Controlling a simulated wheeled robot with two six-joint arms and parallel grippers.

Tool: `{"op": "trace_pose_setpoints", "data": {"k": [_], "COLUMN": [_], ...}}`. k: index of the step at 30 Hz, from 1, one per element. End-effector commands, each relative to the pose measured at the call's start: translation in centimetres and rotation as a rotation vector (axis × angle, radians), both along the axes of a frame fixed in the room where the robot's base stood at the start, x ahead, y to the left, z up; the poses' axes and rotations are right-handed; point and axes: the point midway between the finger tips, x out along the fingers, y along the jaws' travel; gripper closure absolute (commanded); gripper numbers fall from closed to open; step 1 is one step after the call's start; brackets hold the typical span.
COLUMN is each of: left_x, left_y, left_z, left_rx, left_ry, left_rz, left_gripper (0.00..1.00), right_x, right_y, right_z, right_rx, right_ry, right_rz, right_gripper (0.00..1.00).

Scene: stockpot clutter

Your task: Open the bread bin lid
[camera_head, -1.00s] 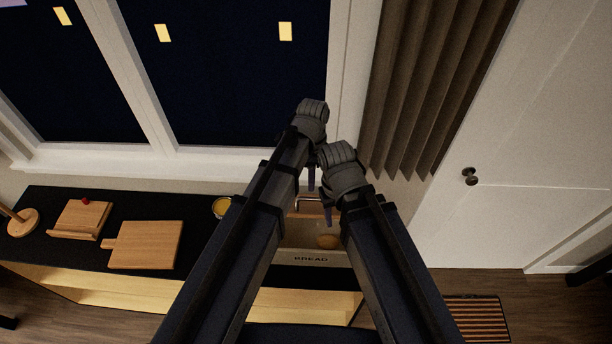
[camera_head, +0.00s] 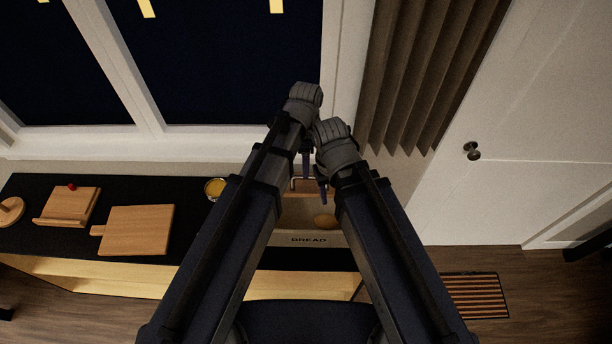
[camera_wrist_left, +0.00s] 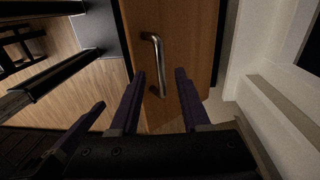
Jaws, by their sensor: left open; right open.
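The cream bread bin, marked BREAD (camera_head: 309,240), stands on the black counter, partly hidden by my forearms. A round golden-brown item (camera_head: 325,221) shows inside it. Its wooden lid (camera_wrist_left: 190,35) appears tilted up at the back, with a metal bar handle (camera_wrist_left: 155,50); the exact angle is hard to tell. My left gripper (camera_head: 306,172) is open. In the left wrist view its purple fingers (camera_wrist_left: 159,74) lie on either side of the handle, not closed on it. My right gripper (camera_head: 323,195) is open, just right of and below the left one, over the bin.
A cutting board (camera_head: 138,230), a wooden stand with a red knob (camera_head: 70,205), a round wooden piece (camera_head: 9,210) and a yellow-filled bowl (camera_head: 214,187) are on the counter to the left. A window is behind; a curtain (camera_head: 415,80) and white door (camera_head: 530,150) are right.

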Motion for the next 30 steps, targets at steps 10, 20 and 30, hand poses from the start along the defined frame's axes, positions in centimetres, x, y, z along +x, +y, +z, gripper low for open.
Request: {"op": "trace_pose_setpoints", "data": {"k": [10,20,30], "left_x": [-0.3,-0.3,-0.3], "left_y": [0.0,0.0,0.0], "left_z": [-3.5,-3.4,-3.4], "left_rx": [0.0,0.0,0.0], "left_ry": [0.0,0.0,0.0], "left_rz": [0.0,0.0,0.0], "left_gripper": [0.53,0.61,0.99], "right_x": [0.0,0.0,0.0], "right_y": [0.0,0.0,0.0], "right_z": [-3.5,-3.4,-3.4], "right_rx": [0.001,0.001,0.0], "right_ry": [-0.002,-0.002,-0.001], "right_rz": [-0.003,-0.003,-0.003], "right_gripper": [0.5,0.5,0.5]}}
